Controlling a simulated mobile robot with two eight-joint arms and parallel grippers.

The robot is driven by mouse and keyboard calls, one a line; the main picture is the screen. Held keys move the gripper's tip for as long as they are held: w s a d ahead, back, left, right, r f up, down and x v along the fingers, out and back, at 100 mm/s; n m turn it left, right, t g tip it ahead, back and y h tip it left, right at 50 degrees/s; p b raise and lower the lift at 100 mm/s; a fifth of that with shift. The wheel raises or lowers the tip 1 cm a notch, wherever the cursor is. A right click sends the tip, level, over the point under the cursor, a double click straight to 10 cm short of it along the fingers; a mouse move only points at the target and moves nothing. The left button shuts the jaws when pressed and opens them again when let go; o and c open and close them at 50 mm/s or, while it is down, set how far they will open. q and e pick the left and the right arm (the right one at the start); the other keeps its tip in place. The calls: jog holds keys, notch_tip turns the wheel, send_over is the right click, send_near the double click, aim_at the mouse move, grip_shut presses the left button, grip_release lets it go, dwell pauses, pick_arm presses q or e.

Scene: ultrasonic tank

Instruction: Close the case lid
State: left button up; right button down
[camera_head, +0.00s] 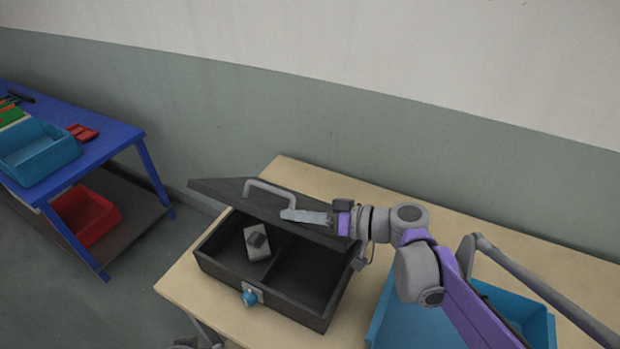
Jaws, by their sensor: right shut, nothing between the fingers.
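The black case (311,319) stands on the wooden table, its box open towards me. Its lid (225,190) is tilted partway over the back of the box and carries a light grey handle (268,188). A blue-knobbed latch (250,296) is on the front wall. A grey block-like item (257,243) lies in the left compartment; the right compartment looks empty. My right gripper (286,215) is shut and empty, its fingers pointing left over the lid, close to the handle's right end. I cannot tell whether it touches the lid.
A blue bin (388,318) stands on the wooden table (190,285) right of the case, partly behind my right arm. At the left, a blue workbench (105,135) holds a blue tray (40,158) and red parts, with a red bin (88,220) on its lower shelf. A wall runs behind.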

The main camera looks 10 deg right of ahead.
jog(key=s+a+f+n+b, duration=0.1)
jog(key=s+f+b, duration=0.1)
jog(key=f, duration=0.3)
jog(key=s+a+f+n+h+b, duration=0.1)
jog(key=s+a+f+n+b, duration=0.1)
jog(key=f, duration=0.4)
jog(key=s+a+f+n+t+b, duration=0.1)
jog(key=s+f+b, duration=0.1)
jog(key=f, duration=0.3)
jog(key=shift+s+a+f+n+b, duration=0.25)
jog(key=shift+s+n+b, duration=0.1)
jog(key=shift+b, duration=0.1)
pick_arm(q)
notch_tip(320, 180, down, 10)
jog(key=s+b, duration=0.1)
jog(key=s, duration=0.1)
jog(key=shift+s+r+g, duration=0.2)
jog(key=shift+s+g, duration=0.05)
jog(key=shift+g, duration=0.05)
pick_arm(e)
jog(key=shift+s+f, duration=0.15)
jog(key=shift+f, duration=0.8)
